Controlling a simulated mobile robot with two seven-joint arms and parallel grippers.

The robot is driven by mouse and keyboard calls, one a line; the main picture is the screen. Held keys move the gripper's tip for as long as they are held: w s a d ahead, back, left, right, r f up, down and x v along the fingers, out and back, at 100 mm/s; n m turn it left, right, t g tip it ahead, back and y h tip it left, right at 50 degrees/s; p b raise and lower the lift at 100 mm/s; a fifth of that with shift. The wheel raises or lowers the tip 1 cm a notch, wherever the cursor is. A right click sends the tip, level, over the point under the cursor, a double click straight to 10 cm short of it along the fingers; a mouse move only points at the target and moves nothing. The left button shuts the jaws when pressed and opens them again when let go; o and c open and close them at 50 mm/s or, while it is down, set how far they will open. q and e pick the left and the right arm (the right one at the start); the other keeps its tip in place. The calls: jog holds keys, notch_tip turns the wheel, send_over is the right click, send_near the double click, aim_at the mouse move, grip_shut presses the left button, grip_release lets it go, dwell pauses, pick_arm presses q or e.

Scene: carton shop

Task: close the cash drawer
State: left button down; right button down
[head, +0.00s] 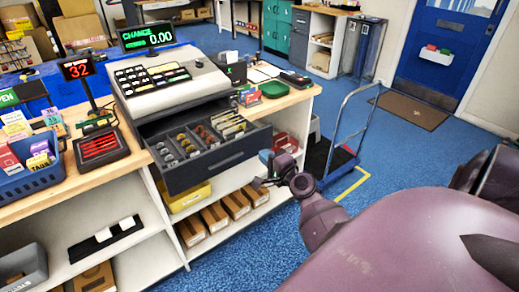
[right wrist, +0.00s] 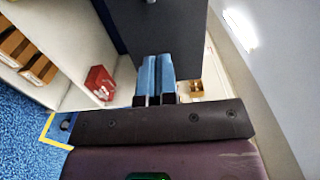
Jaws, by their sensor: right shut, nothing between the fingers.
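The cash drawer (head: 222,162) stands open below the cash register (head: 165,85), pulled out past the counter's front edge. Coins and notes lie in its compartments. My right gripper (head: 268,160) is at the right end of the drawer's dark front panel, with its fingers together and empty. In the right wrist view the two blue fingers (right wrist: 155,75) point at a dark panel (right wrist: 160,30), which looks like the drawer. I cannot tell if they touch it. My left gripper is not in view.
The wooden counter (head: 285,100) holds a green tray (head: 275,90), a card reader (head: 295,79) and a blue basket (head: 28,172). Shelves below hold brown cartons (head: 215,215) and a yellow box (head: 187,196). A hand truck (head: 340,150) stands right of the counter on open blue floor.

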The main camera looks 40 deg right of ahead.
aim_at(221, 117)
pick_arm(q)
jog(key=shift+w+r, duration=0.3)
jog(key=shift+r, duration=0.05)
pick_arm(e)
jog(key=shift+w+d, duration=0.2)
jog(key=shift+w, duration=1.55)
jog(key=shift+w, duration=0.1)
